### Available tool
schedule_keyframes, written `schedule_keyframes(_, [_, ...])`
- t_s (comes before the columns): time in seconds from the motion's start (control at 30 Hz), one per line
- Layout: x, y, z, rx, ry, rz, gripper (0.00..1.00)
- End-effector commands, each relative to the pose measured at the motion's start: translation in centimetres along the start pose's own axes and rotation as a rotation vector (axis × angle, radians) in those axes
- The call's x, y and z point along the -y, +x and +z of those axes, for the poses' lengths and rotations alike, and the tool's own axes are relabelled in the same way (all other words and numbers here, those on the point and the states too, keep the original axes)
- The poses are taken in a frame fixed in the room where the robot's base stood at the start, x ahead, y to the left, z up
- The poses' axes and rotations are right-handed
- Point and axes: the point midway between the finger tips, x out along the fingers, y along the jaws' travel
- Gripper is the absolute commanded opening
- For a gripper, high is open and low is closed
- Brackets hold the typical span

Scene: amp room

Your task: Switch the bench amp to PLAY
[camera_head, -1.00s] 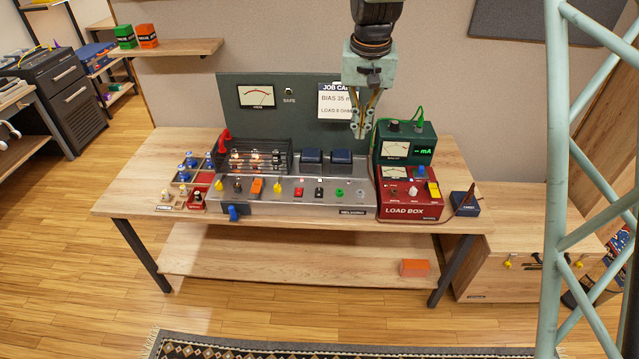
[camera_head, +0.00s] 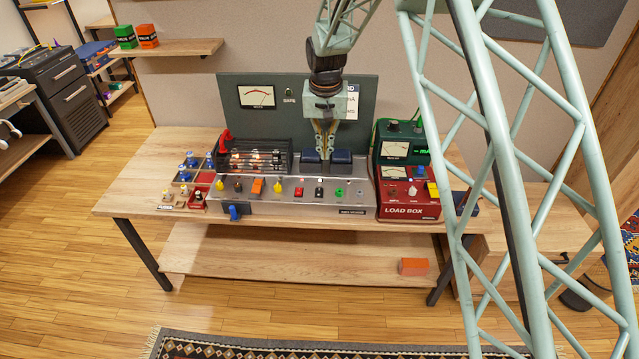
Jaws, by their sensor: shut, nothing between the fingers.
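The bench amp (camera_head: 290,206) is a grey metal chassis on the wooden bench, with a row of coloured switches and knobs along its top front. A black tube cage (camera_head: 254,155) with glowing tubes stands at its back left, and two dark blue blocks (camera_head: 311,155) stand at its back right. My gripper (camera_head: 326,157) is shut and empty, pointing down by the blue blocks; contact cannot be told.
A red load box (camera_head: 406,212) and a green meter unit (camera_head: 400,130) stand right of the amp. A tray of tubes (camera_head: 187,177) is on the left. A green panel (camera_head: 290,98) with a meter stands behind. My arm's lattice covers the right side.

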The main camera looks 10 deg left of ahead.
Motion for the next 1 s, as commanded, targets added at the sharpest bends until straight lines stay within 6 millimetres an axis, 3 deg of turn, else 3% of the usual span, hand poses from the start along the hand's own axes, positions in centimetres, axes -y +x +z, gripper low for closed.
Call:
schedule_keyframes(0.3, [1.7, 2.7, -0.5, 0.007, -0.006, 0.001, 0.0])
schedule_keyframes(1.0, [1.9, 3.6, -0.5, 0.009, -0.006, 0.002, 0.0])
